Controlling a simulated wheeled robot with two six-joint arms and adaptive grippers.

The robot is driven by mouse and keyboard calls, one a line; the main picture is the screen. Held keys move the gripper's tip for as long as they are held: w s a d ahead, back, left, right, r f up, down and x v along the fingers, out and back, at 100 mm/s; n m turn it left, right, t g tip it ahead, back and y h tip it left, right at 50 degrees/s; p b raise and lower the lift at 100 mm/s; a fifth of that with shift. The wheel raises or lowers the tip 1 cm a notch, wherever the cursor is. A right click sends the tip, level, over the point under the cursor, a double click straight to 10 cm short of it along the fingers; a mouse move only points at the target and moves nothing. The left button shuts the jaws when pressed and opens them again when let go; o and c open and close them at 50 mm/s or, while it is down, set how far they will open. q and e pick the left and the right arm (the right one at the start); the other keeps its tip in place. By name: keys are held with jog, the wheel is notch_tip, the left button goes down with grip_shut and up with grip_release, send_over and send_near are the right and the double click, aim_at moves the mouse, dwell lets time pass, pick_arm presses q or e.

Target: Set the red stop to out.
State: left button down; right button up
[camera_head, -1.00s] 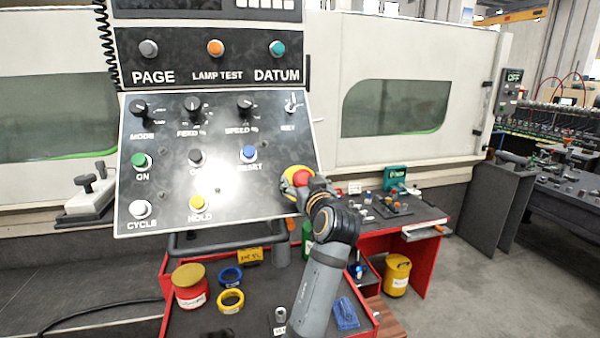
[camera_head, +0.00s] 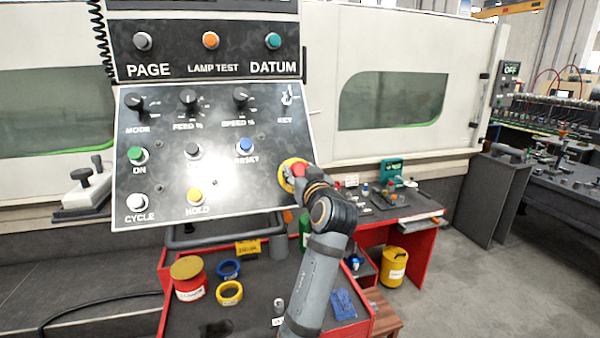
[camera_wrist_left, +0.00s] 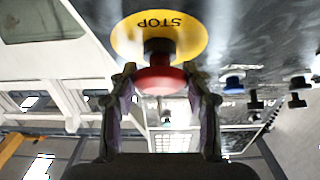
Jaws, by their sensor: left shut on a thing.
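The red stop (camera_head: 298,169) is a red mushroom button on a round yellow plate (camera_head: 285,180) at the lower right corner of the sloped control panel. In the left wrist view the red stop (camera_wrist_left: 160,79) stands on a dark stem in front of the yellow plate (camera_wrist_left: 190,37), whose word STOP reads upside down. My left gripper (camera_head: 306,174) is at the button and hides part of it. In the left wrist view my left gripper (camera_wrist_left: 161,82) has one finger on each side of the red head and is shut on it. My right gripper is not in view.
The control panel (camera_head: 165,110) carries several knobs and buttons; the blue RESET button (camera_head: 245,146) is nearest the stop. A grey bar (camera_head: 215,238) runs below it. Lower down, a red cart (camera_head: 240,315) holds a red tin (camera_head: 188,285) and tape rolls. Open floor lies at right.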

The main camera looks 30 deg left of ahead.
aim_at(302, 174)
pick_arm(q)
jog(key=shift+s+d+r, duration=0.25)
jog(key=shift+r, duration=0.05)
jog(key=shift+s+d+r, duration=0.2)
jog(key=c, duration=0.6)
grip_release()
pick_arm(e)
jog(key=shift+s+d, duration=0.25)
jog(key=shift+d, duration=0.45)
pick_arm(q)
notch_tip(302, 174, up, 10)
